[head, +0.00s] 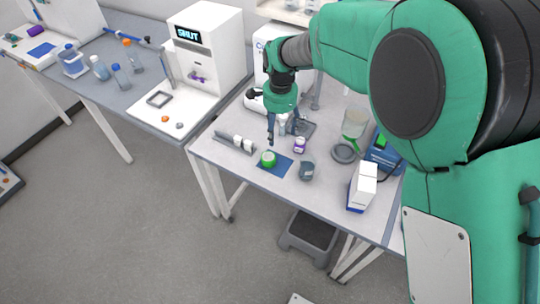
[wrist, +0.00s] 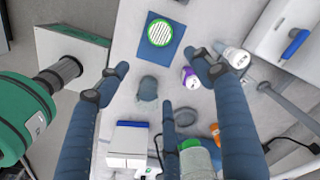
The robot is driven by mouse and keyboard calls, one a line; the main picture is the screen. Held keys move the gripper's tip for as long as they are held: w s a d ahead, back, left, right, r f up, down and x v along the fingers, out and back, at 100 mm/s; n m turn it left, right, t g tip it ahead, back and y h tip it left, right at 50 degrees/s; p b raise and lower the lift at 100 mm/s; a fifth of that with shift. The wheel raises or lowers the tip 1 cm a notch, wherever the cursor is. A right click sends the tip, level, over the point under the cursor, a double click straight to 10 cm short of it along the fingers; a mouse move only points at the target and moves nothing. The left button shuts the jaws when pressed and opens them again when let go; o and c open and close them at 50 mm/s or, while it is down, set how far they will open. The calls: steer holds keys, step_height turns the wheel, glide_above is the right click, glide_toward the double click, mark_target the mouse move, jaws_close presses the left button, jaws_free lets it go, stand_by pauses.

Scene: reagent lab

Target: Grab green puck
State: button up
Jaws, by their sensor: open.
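The green puck (head: 268,158) sits on a small blue mat (head: 281,170) near the front edge of the white table. In the wrist view the puck (wrist: 160,33) shows a ribbed pale top and lies near the top of the picture on the blue mat (wrist: 146,55). My gripper (head: 283,134) is above the table, behind the puck in the head view. Its fingers are spread wide and empty. In the wrist view the gripper (wrist: 160,76) opens over bare table and a grey cup, with the puck beyond the fingertips.
A grey cup (head: 306,171) stands right of the mat. A small purple-banded jar (head: 299,145) stands behind it, near a finger. A rack with white items (head: 236,141) is at left. A white-and-blue box (head: 362,187) stands at right. The table's front edge is close to the mat.

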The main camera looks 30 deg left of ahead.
steer(key=a+f, duration=0.1)
steer(key=s+a+f, duration=0.1)
steer(key=a+f, duration=0.1)
steer(key=shift+s+a, duration=0.1)
steer(key=shift+a, duration=0.1)
glide_above(268, 156)
steer(key=shift+s+d+f+b, duration=0.1)
steer(key=shift+f+b, duration=0.05)
steer(key=shift+f, duration=2)
steer(key=shift+s+d+f+b, duration=0.1)
steer(key=shift+f+b, duration=0.05)
steer(key=shift+f, duration=1.95)
steer(key=shift+w+a+f+b, duration=0.1)
steer(key=shift+f+b, duration=0.05)
steer(key=shift+f, duration=1.2)
steer(key=shift+w+f+b, duration=0.1)
steer(key=shift+f+b, duration=0.05)
steer(key=shift+f, duration=1.15)
steer(key=shift+c, duration=0.2)
